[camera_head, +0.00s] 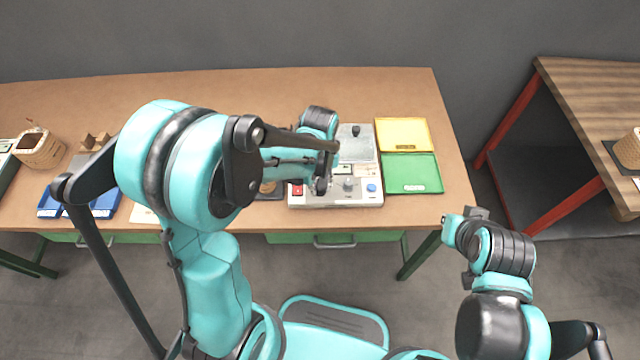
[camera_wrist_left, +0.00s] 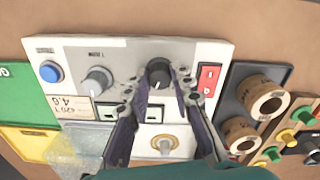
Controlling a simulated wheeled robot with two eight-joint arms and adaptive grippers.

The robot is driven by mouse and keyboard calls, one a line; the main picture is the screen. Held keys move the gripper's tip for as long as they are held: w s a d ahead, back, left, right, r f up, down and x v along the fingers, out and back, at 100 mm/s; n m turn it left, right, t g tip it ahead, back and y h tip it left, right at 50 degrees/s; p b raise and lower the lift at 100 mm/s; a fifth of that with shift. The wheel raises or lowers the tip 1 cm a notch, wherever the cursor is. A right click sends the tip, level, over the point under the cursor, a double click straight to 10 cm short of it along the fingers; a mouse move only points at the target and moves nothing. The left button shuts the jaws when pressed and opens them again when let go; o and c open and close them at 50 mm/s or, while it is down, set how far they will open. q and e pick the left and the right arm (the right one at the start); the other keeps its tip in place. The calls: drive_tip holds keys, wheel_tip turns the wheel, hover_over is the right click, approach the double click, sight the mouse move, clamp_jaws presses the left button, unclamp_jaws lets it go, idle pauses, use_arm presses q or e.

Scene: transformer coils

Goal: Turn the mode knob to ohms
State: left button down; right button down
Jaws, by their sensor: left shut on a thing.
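The test box (camera_head: 376,200) stands near the front edge of the table, and its panel (camera_wrist_left: 215,50) fills the middle of the left wrist view. The panel has a dark knob (camera_wrist_left: 159,70), a grey knob (camera_wrist_left: 97,80), a blue button (camera_wrist_left: 50,72) and a red switch (camera_wrist_left: 208,78). My left gripper (camera_wrist_left: 163,86) is shut on the dark knob, one finger on each side. In the head view my left gripper (camera_head: 322,187) is over the panel and hides that knob. The label lettering is too small to read surely. My right gripper (camera_head: 462,230) hangs before the table; its jaws are unclear.
A yellow tray (camera_head: 403,133) and a green tray (camera_head: 412,173) lie right of the box. Copper-coloured coils (camera_wrist_left: 265,98) stand beside it. A blue tray (camera_head: 104,204) and a woven basket (camera_head: 39,149) are at the left. A second table (camera_head: 590,90) stands at the right.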

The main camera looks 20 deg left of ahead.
use_arm(q)
drive_tip(key=shift+m, duration=0.6)
drive_tip(key=c, duration=1.3)
unclamp_jaws()
wheel_tip(320, 180, up, 12)
